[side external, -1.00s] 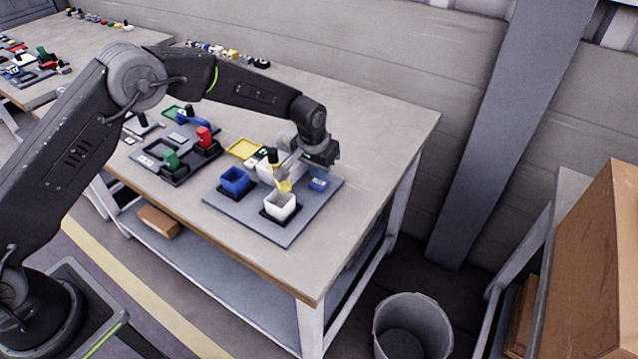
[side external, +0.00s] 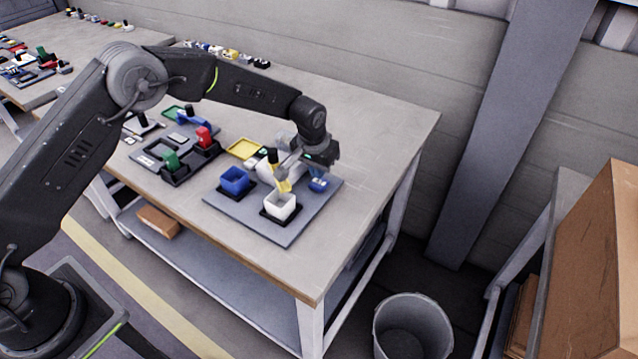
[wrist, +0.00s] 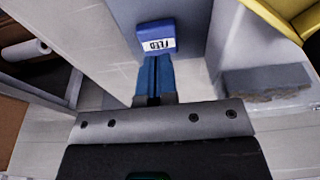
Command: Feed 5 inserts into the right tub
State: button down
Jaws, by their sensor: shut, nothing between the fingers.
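My gripper (wrist: 154,64) is shut and empty, its fingers together and pointing at the blue block labelled FEED (wrist: 157,38). In the side view my gripper (side external: 320,172) is right above or at that block (side external: 318,184); I cannot tell whether it touches. The right tub (side external: 281,207), white with a dark base, stands on the grey plate. The yellow chute (side external: 283,186) of the dispenser comes down over its back edge. The blue tub (side external: 235,181) stands to its left. No inserts can be made out; the tub's inside is too small to judge.
The grey plate (side external: 285,235) lies near the table's front right. A yellow tray (side external: 242,149) is behind it. A dark fixture with green (side external: 171,160) and red (side external: 204,138) parts stands to the left. The table's right end is clear; a bin (side external: 412,325) stands on the floor.

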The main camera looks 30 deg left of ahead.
jog(key=shift+f, duration=1.15)
dwell(0.7)
dwell(0.3)
jog(key=shift+r, duration=3.55)
jog(key=shift+r, duration=3)
jog(key=shift+f, duration=0.1)
jog(key=shift+f, duration=5.3)
jog(key=shift+f, duration=0.25)
